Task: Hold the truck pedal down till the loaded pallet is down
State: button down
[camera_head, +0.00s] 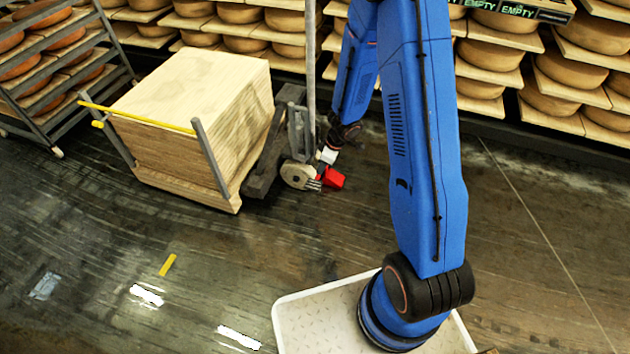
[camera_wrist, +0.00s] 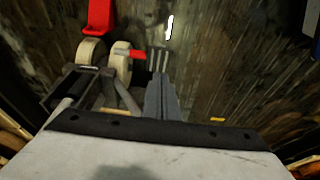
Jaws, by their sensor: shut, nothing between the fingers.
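The pallet truck (camera_head: 262,165) stands right of the loaded pallet (camera_head: 190,190), which carries a block of stacked boards (camera_head: 190,90). I cannot tell whether the pallet touches the floor. A red pedal (camera_head: 334,178) shows low by the truck's pale wheel (camera_head: 297,176). My gripper (camera_head: 315,184) is shut and empty, low beside the wheel and pedal. In the wrist view my fingertips (camera_wrist: 158,60) are near a short red bar (camera_wrist: 138,54) by a pale wheel (camera_wrist: 122,62); contact is unclear. A larger red part (camera_wrist: 101,18) shows farther up there.
A grey rack (camera_head: 60,80) with cheese wheels stands at the left. Shelves of cheese wheels (camera_head: 500,60) line the back. A yellow piece (camera_head: 167,264) lies on the floor (camera_head: 110,230), which is otherwise mostly clear in front and at right.

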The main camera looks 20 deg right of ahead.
aim_at(314, 188)
jog(key=shift+x, duration=4.7)
jog(key=shift+f, duration=0.25)
jog(key=shift+s+a+f, duration=0.15)
jog(key=shift+s+f, duration=0.1)
jog(key=shift+f, duration=0.35)
jog(key=shift+s+a+f, duration=0.1)
jog(key=shift+s+f, duration=0.1)
jog(key=shift+f, duration=0.4)
jog(key=shift+s+f, duration=0.1)
jog(key=shift+f, duration=0.1)
jog(key=shift+s+f, duration=0.1)
jog(key=shift+s, duration=0.05)
